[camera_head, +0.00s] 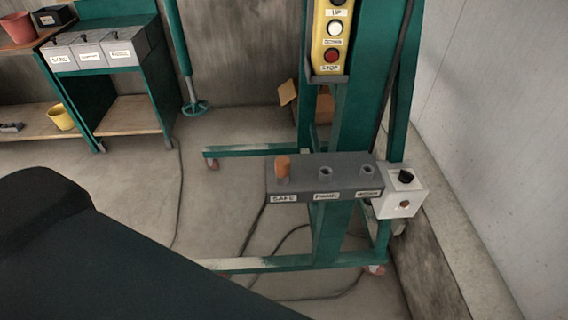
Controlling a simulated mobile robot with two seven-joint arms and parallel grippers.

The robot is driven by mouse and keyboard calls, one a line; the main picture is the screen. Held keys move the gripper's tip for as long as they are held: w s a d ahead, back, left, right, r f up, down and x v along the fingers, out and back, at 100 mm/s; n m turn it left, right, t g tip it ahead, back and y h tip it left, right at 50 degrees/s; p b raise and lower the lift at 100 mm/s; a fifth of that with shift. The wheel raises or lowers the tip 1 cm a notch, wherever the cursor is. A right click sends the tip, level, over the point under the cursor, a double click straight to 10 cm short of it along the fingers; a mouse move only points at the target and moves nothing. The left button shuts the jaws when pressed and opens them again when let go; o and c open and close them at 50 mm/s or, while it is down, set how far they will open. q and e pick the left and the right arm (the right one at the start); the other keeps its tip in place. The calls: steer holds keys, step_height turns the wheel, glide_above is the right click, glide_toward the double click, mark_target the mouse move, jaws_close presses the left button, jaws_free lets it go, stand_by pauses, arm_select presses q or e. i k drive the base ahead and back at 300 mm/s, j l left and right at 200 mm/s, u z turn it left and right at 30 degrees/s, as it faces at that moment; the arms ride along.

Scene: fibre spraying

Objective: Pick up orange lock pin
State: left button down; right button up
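The orange lock pin (282,166) stands upright in the left socket of a dark grey block (300,185), above the label SAFE. Two more sockets to its right, at the middle (325,172) and right (367,171), hold no pin. The block is mounted on a green steel frame (331,235). Neither of my grippers shows in this view. A large dark shape covers the lower left and hides the floor there.
A white box with a black knob (407,176) adjoins the block's right end. A yellow button panel (332,40) hangs above. Green shelving (150,85) stands at the back left. Cables (180,190) lie on the floor. A wall (480,100) closes the right side.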

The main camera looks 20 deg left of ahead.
mark_target(282, 162)
steer(key=k+j, duration=0.1)
steer(key=j, duration=0.25)
steer(key=j+z, duration=0.15)
steer(key=j, duration=0.2)
steer(key=k+j, duration=0.15)
steer(key=j, duration=0.2)
steer(key=k+j+z, duration=0.1)
steer(key=j, duration=0.25)
